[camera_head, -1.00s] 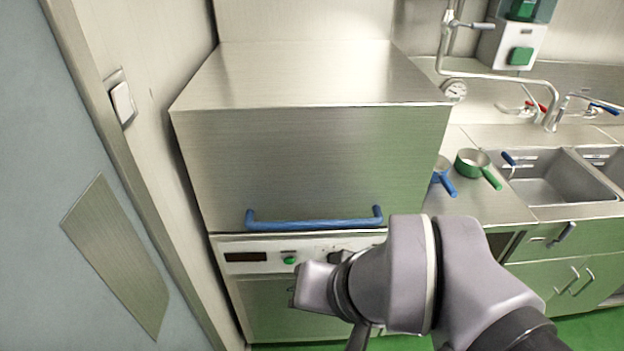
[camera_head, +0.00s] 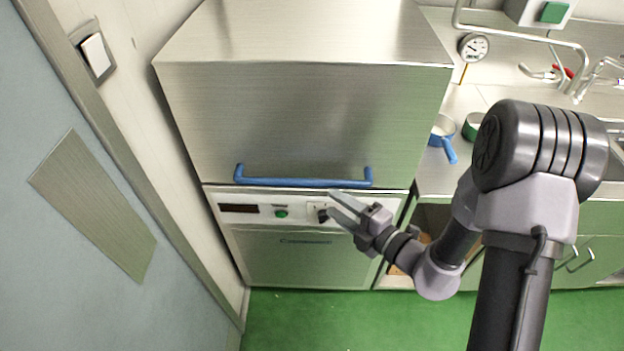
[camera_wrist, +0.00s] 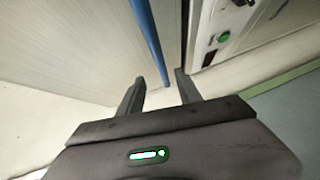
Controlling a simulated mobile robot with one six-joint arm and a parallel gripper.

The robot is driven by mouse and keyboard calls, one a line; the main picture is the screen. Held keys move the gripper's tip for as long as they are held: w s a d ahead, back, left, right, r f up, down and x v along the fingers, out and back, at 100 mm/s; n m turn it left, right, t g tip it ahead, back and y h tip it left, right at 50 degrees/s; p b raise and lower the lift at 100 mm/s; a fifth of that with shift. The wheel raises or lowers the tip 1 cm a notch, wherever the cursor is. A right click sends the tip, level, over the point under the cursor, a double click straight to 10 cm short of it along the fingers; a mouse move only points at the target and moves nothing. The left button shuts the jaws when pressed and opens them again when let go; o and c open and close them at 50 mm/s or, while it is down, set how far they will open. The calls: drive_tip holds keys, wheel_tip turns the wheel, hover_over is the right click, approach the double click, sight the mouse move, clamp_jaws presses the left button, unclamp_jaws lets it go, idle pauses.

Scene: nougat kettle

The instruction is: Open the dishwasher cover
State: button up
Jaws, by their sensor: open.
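The dishwasher cover (camera_head: 300,120) is a large steel box hood, down on the dishwasher's front panel (camera_head: 250,208). A blue bar handle (camera_head: 300,182) runs along its lower front edge; it also shows in the wrist view (camera_wrist: 148,38), running away from the camera toward the space between the fingers. My gripper (camera_head: 332,201) is open and empty at the right part of the handle, just below the bar. In the wrist view my gripper's two dark fingers (camera_wrist: 160,85) are apart. I cannot tell whether a finger touches the handle.
A control panel with a green button (camera_head: 281,213) lies under the handle. Blue and green pans (camera_head: 441,130) stand on the counter at the right, near a sink. A wall with a switch (camera_head: 97,55) is close on the left. Green floor (camera_head: 300,325) is open in front.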

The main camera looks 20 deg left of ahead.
sight(308, 185)
drive_tip(key=b+x, duration=0.2)
drive_tip(key=x, duration=1)
clamp_jaws()
idle(0.9)
